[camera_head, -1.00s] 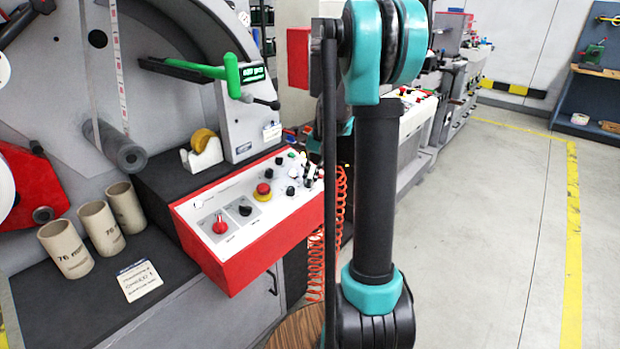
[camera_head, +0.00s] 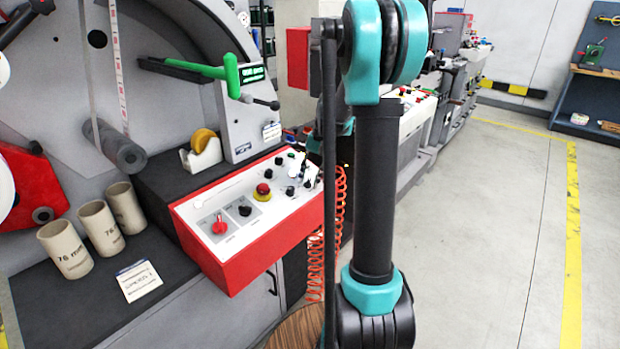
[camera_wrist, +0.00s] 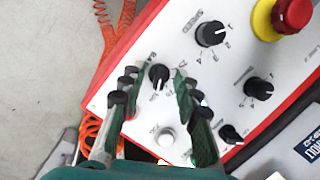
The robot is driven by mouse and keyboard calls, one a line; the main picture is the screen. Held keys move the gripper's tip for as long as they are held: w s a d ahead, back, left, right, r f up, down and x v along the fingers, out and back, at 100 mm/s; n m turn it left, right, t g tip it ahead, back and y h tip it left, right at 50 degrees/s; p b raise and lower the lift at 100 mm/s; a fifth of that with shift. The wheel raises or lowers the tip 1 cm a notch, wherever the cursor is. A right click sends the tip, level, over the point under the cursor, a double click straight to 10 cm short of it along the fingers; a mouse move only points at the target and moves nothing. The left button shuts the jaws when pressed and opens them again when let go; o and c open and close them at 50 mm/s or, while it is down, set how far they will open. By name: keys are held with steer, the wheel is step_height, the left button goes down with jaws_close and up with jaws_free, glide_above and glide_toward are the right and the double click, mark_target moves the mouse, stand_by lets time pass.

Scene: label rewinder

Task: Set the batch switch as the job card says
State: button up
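The red-edged white control panel (camera_head: 215,258) carries several black knobs. In the wrist view a small black knob (camera_wrist: 158,75) with a white pointer line lies between the two fingers of my gripper (camera_wrist: 155,74). The fingers are parted, with a gap visible on each side of the knob. Its printed label is too blurred to read for sure. A white card with handwriting, perhaps the job card (camera_head: 139,281), lies on the dark bench; its text is not legible.
A red and yellow emergency button (camera_wrist: 290,14) and other knobs (camera_wrist: 210,34) sit close to my gripper. A white button (camera_wrist: 165,137) is near the fingers. An orange coiled hose (camera_head: 340,200) hangs beside the panel. Cardboard cores (camera_head: 64,250) stand on the bench.

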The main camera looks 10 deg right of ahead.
steer(key=v, duration=1.2)
steer(key=shift+s+f, duration=0.1)
steer(key=s+a+f+n+t+h, duration=0.1)
steer(key=s+a+f+n+t, duration=0.1)
steer(key=s+f, duration=0.7)
steer(key=s+a+f+n+t+h, duration=0.2)
steer(key=s+a+f, duration=0.2)
steer(key=s+f, duration=0.5)
steer(key=s, duration=0.8)
steer(key=shift+n, duration=0.3)
